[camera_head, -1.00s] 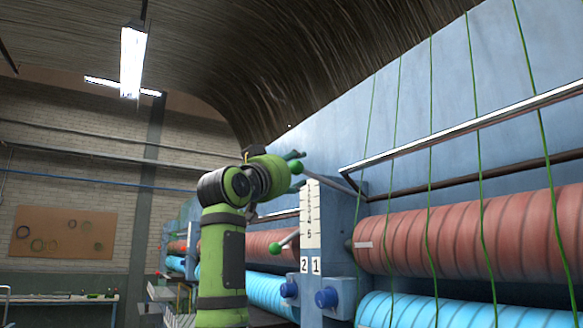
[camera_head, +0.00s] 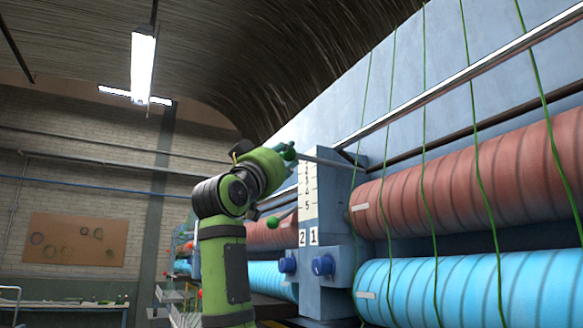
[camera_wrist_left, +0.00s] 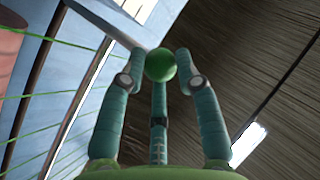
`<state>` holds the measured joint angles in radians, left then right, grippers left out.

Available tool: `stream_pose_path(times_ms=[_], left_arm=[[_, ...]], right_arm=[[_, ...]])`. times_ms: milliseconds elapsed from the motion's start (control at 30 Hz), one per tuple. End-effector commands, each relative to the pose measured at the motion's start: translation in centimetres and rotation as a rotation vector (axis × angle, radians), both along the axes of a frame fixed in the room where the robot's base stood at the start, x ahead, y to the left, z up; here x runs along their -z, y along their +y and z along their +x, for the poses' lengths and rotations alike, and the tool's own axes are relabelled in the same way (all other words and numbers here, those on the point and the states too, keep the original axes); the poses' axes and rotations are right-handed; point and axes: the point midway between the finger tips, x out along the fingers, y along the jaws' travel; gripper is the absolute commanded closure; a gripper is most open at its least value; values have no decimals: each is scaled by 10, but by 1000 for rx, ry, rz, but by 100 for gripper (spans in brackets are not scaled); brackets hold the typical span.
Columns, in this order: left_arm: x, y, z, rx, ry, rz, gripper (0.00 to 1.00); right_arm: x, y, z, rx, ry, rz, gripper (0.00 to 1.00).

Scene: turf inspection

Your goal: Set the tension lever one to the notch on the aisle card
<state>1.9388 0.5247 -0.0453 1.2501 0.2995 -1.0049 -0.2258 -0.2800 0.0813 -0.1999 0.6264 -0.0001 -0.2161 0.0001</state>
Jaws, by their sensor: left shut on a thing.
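My left gripper (camera_head: 285,150) is shut on the green ball knob (camera_head: 290,154) of a lever whose rod (camera_head: 326,161) runs across the top of a blue post, apparently on the side of plate 1 (camera_head: 313,236). In the left wrist view, the green ball (camera_wrist_left: 160,65) sits between the fingertips. A second lever with a green knob (camera_head: 272,222) hangs lower on the side of plate 2 (camera_head: 303,239), apart from the gripper. A white numbered scale (camera_head: 308,200) runs down the post; its upper numbers are hard to read. No aisle card can be made out. My right gripper is not in view.
Red (camera_head: 470,180) and blue (camera_head: 460,290) rolls with green strands lie right of the post. Two blue knobs (camera_head: 323,265) stick out below the plates. A long metal bar (camera_head: 440,80) slants above the rolls. Open space lies to the left, before the brick wall (camera_head: 60,180).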

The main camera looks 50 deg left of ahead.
Motion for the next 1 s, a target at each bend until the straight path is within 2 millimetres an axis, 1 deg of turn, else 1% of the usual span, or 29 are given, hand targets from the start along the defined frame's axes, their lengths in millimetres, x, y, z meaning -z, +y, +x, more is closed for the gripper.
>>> stream_pose_path(times_ms=[33, 133, 200, 300, 367, 467, 633, 667, 700, 1000], left_arm=[[21, -1, 6, 3, -6, -6, 100], [35, -1, 8, 3, -22, -12, 100], [41, -1, 9, 3, -23, -12, 100], [45, -2, 9, 3, -24, -12, 100], [45, -2, 9, 3, -24, -12, 100], [44, -2, 9, 3, -24, -11, 100], [44, -2, 9, 3, -25, -11, 100], [44, -2, 9, 3, -25, -11, 60], [44, -2, 9, 3, -25, -11, 44], [43, -2, 8, 3, -28, -11, 44]], right_arm=[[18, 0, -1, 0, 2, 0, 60], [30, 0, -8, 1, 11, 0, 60], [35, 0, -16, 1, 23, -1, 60], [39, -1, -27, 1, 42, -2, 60], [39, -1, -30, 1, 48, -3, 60], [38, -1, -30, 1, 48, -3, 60], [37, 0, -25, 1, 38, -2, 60], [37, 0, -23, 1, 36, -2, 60], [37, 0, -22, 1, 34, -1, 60], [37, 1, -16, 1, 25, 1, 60]])
